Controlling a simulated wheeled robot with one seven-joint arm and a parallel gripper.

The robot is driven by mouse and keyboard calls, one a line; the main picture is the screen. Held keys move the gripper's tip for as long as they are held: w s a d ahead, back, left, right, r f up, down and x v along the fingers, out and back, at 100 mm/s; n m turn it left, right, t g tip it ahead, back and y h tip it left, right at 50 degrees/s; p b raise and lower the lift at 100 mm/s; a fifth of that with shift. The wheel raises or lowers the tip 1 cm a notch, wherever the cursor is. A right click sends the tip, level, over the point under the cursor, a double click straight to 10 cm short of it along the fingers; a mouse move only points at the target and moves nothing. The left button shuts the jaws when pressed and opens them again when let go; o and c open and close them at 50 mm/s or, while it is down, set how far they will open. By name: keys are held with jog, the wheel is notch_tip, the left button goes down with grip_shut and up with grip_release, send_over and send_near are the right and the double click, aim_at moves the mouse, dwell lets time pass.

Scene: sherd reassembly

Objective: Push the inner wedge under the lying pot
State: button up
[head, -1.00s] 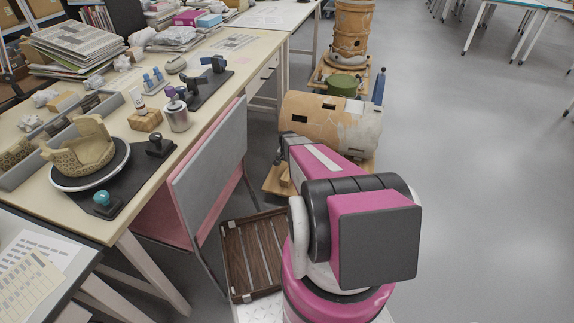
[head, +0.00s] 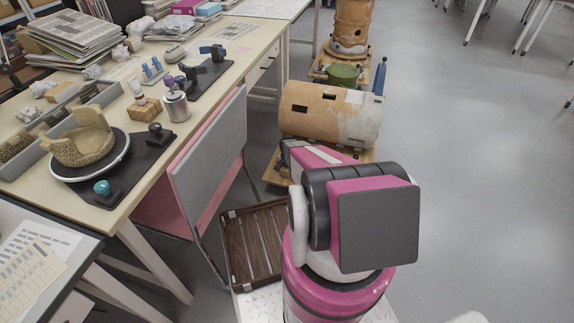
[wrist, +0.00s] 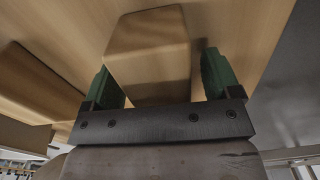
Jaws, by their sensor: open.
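The lying pot (head: 330,112), an orange-tan cylinder with pale patches and dark rectangular holes, rests on its side on a low wooden dolly (head: 275,168) beyond my arm. In the wrist view a tan wooden block (wrist: 148,45), apparently the inner wedge, sits on a wooden surface (wrist: 240,40). My gripper (wrist: 156,66) is open, with its two green-padded fingers on either side of the block. Whether the pads touch it I cannot tell. In the head view my arm hides the gripper and the wedge. The contact under the pot is hidden.
A slatted brown crate (head: 250,245) lies on my left. A green drum (head: 343,74) and a blue post (head: 380,76) stand behind the pot. The floor (head: 480,170) is clear on the right.

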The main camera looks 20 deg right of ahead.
jog(key=c, duration=1.1)
jog(key=shift+w, duration=0.1)
